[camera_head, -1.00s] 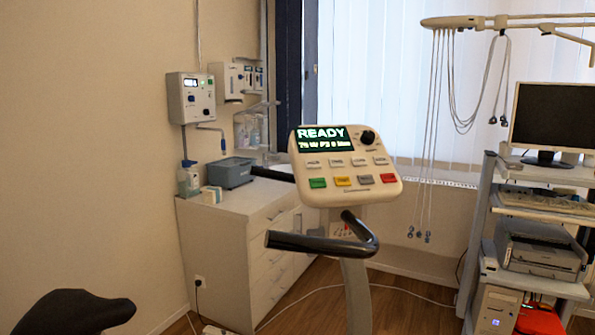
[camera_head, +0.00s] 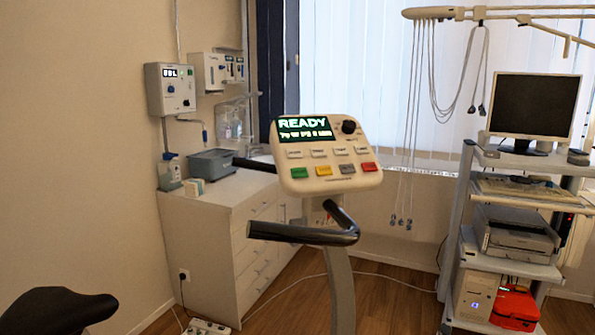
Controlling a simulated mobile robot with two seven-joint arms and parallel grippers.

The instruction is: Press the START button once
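A cream control console (camera_head: 330,186) of an exercise bike stands on a post in the middle of the head view. Its screen (camera_head: 304,129) reads READY with a smaller line below. A row of coloured buttons runs along its lower edge: a green button (camera_head: 299,172), a yellow one, a grey one and a red button (camera_head: 369,167). Their labels are too small to read, so I cannot tell which is marked START. A black knob (camera_head: 348,127) sits right of the screen. Neither of my grippers is in view.
Dark handlebars (camera_head: 305,234) stick out below the console. A black saddle (camera_head: 55,312) is at the lower left. A white cabinet (camera_head: 205,225) stands behind at left. A cart (camera_head: 515,265) with a monitor (camera_head: 533,106) stands at right. Cables hang before the window. Some wooden floor is clear.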

